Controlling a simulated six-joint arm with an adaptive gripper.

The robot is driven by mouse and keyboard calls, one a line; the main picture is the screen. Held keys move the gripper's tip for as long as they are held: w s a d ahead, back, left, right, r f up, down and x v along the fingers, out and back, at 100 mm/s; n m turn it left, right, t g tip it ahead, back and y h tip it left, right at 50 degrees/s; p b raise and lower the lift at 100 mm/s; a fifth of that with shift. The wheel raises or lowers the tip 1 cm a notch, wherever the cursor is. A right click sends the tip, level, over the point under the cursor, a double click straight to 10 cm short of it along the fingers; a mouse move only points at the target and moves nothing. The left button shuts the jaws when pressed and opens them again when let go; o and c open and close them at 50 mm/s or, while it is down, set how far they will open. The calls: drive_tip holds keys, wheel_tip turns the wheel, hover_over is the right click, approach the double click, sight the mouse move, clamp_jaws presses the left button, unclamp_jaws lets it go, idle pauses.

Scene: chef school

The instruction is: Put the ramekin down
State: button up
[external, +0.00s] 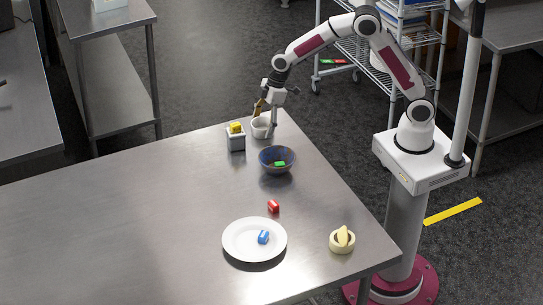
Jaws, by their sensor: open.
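The white ramekin (260,129) is at the far corner of the steel table and looks upright. My gripper (266,118) is open and points down at the ramekin, with one finger at its rim on the far left and the other in front of its right side. I cannot tell whether the fingers touch it. The ramekin appears to rest on the table, and part of it is hidden by the fingers.
A blue bowl (277,165) holds a green block. Nearer are a red block (273,207), a white plate (236,244) with a blue block, and a cream round object (342,244). The table's left is clear.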

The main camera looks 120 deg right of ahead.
drive_tip(key=shift+r, duration=0.15)
drive_tip(key=v, duration=1.2)
idle(0.7)
drive_tip(key=s+a+r+t, duration=0.1)
drive_tip(key=s+a+r, duration=0.35)
drive_tip(key=a, duration=0.35)
drive_tip(key=s+a+r, duration=0.3)
drive_tip(key=s+a, duration=0.3)
drive_tip(key=a, duration=0.3)
drive_tip(key=s+a+f, duration=0.1)
drive_tip(key=s+a, duration=0.3)
drive_tip(key=s, duration=0.3)
drive_tip(key=s+a+f+t, duration=0.1)
drive_tip(key=s+a, duration=0.3)
drive_tip(key=s, duration=0.4)
drive_tip(key=shift+s+a+f, duration=0.3)
drive_tip(key=shift+f, duration=0.2)
